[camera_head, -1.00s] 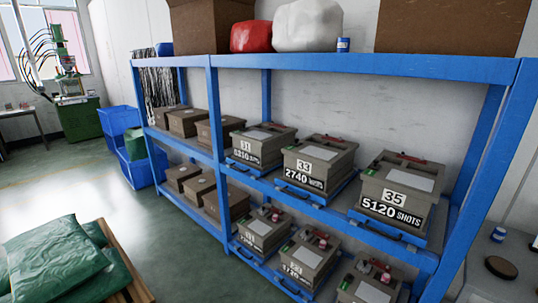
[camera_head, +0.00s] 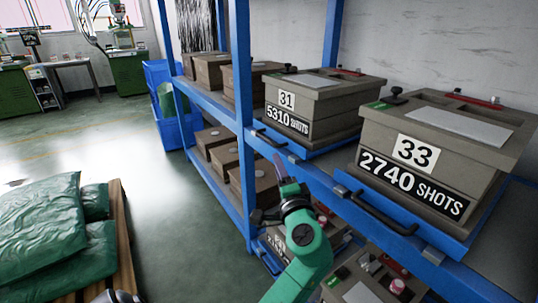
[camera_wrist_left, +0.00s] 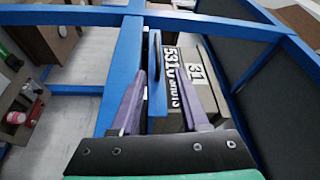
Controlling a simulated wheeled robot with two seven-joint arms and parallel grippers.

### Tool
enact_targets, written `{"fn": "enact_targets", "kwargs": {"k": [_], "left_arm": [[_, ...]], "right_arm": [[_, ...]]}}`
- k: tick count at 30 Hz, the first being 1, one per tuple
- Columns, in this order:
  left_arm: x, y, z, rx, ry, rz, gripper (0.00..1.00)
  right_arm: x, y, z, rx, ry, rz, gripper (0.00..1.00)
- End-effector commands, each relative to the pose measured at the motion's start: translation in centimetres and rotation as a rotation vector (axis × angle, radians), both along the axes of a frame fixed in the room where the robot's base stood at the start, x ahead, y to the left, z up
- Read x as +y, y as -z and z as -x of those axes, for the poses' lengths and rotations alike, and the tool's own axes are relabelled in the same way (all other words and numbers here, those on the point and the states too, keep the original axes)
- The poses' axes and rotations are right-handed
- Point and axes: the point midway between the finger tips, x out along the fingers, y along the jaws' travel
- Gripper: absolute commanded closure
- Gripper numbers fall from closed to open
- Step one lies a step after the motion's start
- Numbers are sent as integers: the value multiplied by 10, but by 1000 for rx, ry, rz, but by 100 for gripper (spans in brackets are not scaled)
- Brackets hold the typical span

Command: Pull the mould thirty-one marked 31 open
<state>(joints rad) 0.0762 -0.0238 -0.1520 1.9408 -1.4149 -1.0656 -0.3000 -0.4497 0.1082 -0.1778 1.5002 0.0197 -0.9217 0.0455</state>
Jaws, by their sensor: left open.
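Mould thirty-one (camera_head: 318,101) is a grey-brown lidded box marked 31 and 5310 SHOTS. It sits on a blue pull-out tray on the upper shelf, with a dark bar handle (camera_head: 274,144) at its front. My left gripper (camera_head: 277,160), on a green arm, is just in front of and below that handle. In the left wrist view, the purple fingers (camera_wrist_left: 157,72) are open, with the dark handle (camera_wrist_left: 153,56) showing between them and mould thirty-one (camera_wrist_left: 200,78) beyond. I cannot tell whether they touch the handle.
Mould 33 (camera_head: 430,150) stands to the right on the same shelf, with its own handle (camera_head: 383,214). More moulds sit on the lower level, partly behind my arm. A blue rack post (camera_head: 241,120) is close at left. Green sacks (camera_head: 45,228) lie on a pallet; the floor between is clear.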

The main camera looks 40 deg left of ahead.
Motion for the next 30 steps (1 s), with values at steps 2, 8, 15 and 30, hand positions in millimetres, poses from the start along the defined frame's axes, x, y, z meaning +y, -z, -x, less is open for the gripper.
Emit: {"fn": "enact_targets", "kwargs": {"k": [2,8,15,30], "left_arm": [[11,-4,-9,1,1,-1,55],[52,-7,-43,3,2,-1,55],[95,-10,-78,3,4,0,55],[106,-10,-87,4,6,4,100]], "right_arm": [[-1,-1,1,1,0,1,50],[-2,2,3,0,0,3,50],[-2,3,3,0,0,2,50],[-1,2,1,-3,0,1,50]]}}
